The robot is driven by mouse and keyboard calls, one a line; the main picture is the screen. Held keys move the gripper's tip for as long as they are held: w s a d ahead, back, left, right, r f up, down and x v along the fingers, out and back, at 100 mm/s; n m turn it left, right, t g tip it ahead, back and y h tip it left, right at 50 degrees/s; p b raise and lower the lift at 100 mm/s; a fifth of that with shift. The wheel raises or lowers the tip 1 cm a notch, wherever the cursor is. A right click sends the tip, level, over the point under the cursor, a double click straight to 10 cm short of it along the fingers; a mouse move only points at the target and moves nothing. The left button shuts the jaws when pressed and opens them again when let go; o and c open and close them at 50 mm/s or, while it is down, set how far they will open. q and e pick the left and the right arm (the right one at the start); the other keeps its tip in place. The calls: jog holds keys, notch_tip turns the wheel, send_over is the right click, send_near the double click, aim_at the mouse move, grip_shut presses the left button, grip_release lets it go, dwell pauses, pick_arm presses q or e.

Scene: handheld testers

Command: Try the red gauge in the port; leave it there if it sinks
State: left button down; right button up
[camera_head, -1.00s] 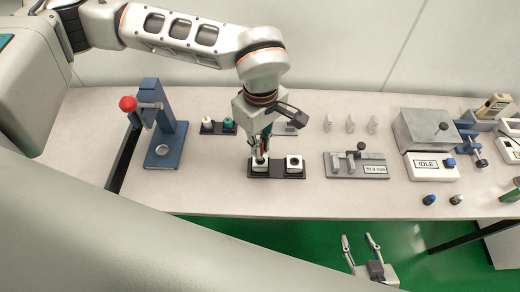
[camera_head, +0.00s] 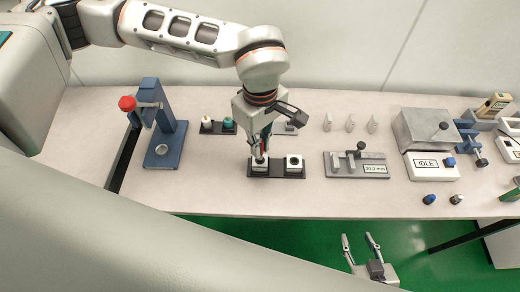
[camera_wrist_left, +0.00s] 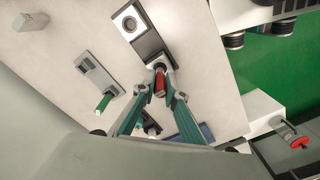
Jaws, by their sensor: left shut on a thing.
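My left gripper (camera_head: 261,154) is over the left block of a black two-port base (camera_head: 276,171). In the left wrist view the gripper (camera_wrist_left: 163,93) is shut on the red gauge (camera_wrist_left: 159,82), whose far, dark end meets the left port block (camera_wrist_left: 163,62). I cannot tell how deep the gauge is in the port. The right port block (camera_wrist_left: 130,20) has a dark round hole and nothing in it. My right gripper (camera_head: 360,240) is open and empty, over the green floor in front of the table.
A blue press (camera_head: 168,130) with a red knob stands left. A small rack (camera_head: 211,129) with capped pieces is behind the gripper. A grey fixture (camera_head: 345,170) with a readout and a white box (camera_head: 432,170) marked IDLE are right.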

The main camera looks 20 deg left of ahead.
pick_arm(q)
jog(key=shift+f+b, duration=0.3)
jog(key=shift+f, duration=0.25)
dwell(0.4)
jog(key=shift+r, duration=0.25)
dwell(0.5)
jog(key=shift+r+p, duration=0.3)
dwell(1.1)
jog(key=shift+f+b, duration=0.35)
jog(key=shift+f, duration=0.2)
dwell(0.3)
jog(key=shift+r, duration=0.3)
dwell(0.4)
jog(key=shift+r+p, duration=0.3)
jog(key=shift+r, duration=0.1)
